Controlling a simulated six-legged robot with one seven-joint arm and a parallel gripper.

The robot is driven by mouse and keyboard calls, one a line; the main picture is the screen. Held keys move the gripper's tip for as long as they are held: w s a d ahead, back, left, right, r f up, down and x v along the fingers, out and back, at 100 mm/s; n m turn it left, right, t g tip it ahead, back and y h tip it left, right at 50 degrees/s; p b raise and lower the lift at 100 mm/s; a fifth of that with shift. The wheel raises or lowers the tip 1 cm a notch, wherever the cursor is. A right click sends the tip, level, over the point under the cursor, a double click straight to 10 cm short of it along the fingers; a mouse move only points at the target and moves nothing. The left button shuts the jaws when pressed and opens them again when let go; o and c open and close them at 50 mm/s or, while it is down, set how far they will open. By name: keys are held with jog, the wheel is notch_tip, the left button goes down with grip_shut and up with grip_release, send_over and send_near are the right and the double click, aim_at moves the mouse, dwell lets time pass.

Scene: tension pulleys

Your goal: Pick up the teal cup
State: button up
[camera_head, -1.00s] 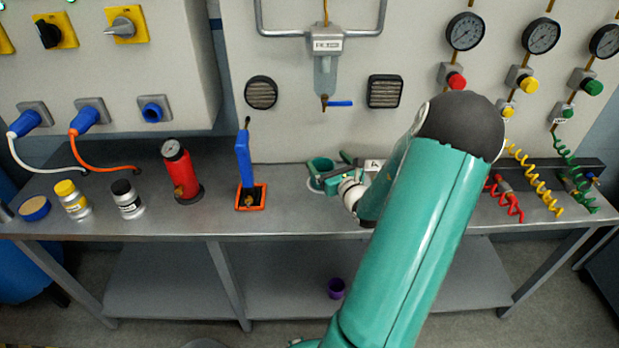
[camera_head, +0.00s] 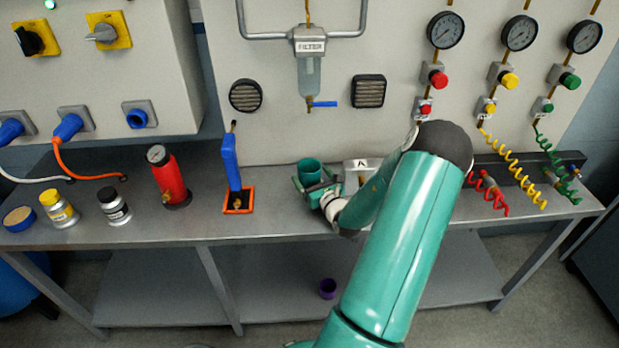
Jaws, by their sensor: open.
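The teal cup (camera_head: 309,170) stands upright on the metal workbench (camera_head: 275,219), near the wall panel. Its open rim and upper side show. My gripper (camera_head: 312,188), also teal, is low over the bench at the cup's near side. It is open. Its fingers are small in view and overlap the cup's lower part, so I cannot tell whether they touch it or reach around it. My arm comes in from the lower right and covers part of the bench right of the gripper.
A blue lever in an orange-edged base (camera_head: 236,180) stands left of the cup. Further left are a red cylinder with a gauge (camera_head: 168,178) and two small bottles. A grey block marked A (camera_head: 357,168) is just right.

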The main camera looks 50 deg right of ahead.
aim_at(305, 167)
jog(key=x, duration=0.4)
jog(key=c, duration=1.1)
jog(key=shift+c, duration=0.2)
